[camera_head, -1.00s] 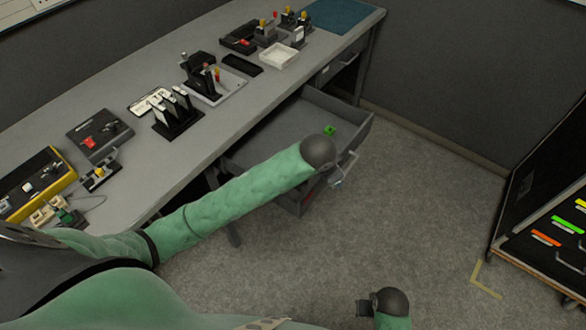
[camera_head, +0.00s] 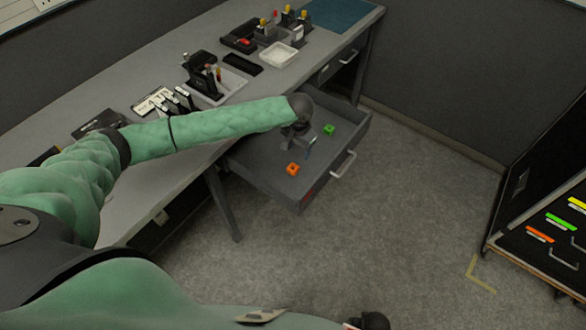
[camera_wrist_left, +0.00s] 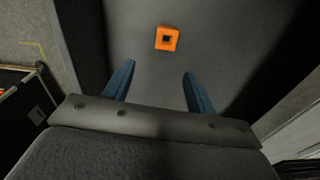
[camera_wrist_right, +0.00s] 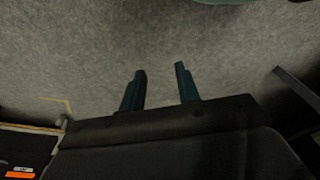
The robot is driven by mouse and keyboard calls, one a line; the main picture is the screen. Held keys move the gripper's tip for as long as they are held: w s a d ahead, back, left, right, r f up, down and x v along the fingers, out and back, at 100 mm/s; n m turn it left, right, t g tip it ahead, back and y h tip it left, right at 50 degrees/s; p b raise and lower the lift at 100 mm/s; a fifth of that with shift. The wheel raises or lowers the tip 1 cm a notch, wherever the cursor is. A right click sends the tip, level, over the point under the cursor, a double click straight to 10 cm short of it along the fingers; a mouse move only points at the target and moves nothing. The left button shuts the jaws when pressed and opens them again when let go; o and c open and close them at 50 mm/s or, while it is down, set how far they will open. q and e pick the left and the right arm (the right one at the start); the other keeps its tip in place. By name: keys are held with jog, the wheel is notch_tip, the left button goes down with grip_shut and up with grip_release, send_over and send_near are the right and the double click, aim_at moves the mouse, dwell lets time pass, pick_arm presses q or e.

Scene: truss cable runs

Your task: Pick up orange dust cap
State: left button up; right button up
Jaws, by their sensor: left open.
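The orange dust cap (camera_head: 292,169) is a small square piece with a dark centre. It lies on the floor of the open drawer (camera_head: 262,172), near the drawer's front. In the left wrist view the orange dust cap (camera_wrist_left: 166,38) is ahead of and between the fingertips, apart from them. My left gripper (camera_head: 308,150) is over the drawer, close to the cap; in its wrist view my left gripper (camera_wrist_left: 158,75) is open and empty. My right gripper (camera_wrist_right: 160,70) shows two parted fingers over bare floor, with nothing between them.
A green cap (camera_head: 329,129) lies farther back in the same drawer. The drawer has raised walls and a front handle (camera_head: 343,164). The bench (camera_head: 150,205) above holds racks and trays. A dark cabinet (camera_head: 540,215) stands at the right; the floor between is clear.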

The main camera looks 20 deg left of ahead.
aim_at(293, 169)
pick_arm(q)
jog(key=shift+s+a+f+n+g, duration=0.15)
jog(key=shift+s+a+f+n, duration=0.05)
jog(key=shift+f, duration=0.25)
jog(key=shift+s+a+f+n+g, duration=0.15)
jog(key=shift+f+n, duration=0.05)
jog(key=shift+f, duration=0.2)
notch_tip(293, 169, down, 2)
jog(key=shift+f+p, duration=0.1)
jog(key=shift+p, duration=0.35)
jog(key=f+p, duration=0.1)
jog(key=f, duration=0.1)
jog(key=f+p, duration=0.1)
jog(key=f, duration=0.1)
jog(key=shift+s+a+f, duration=0.1)
jog(key=shift+s+a, duration=0.05)
jog(key=shift+a, duration=0.25)
jog(key=shift+f, duration=0.55)
pick_arm(e)
notch_tip(293, 169, down, 8)
jog(key=s+d, duration=0.2)
jog(key=shift+s+d+f+t, duration=0.25)
jog(key=shift+s+d+t, duration=0.1)
jog(key=shift+s+t, duration=0.05)
pick_arm(q)
jog(key=shift+c, duration=0.5)
jog(key=c, duration=0.9)
pick_arm(e)
jog(key=shift+d, duration=0.1)
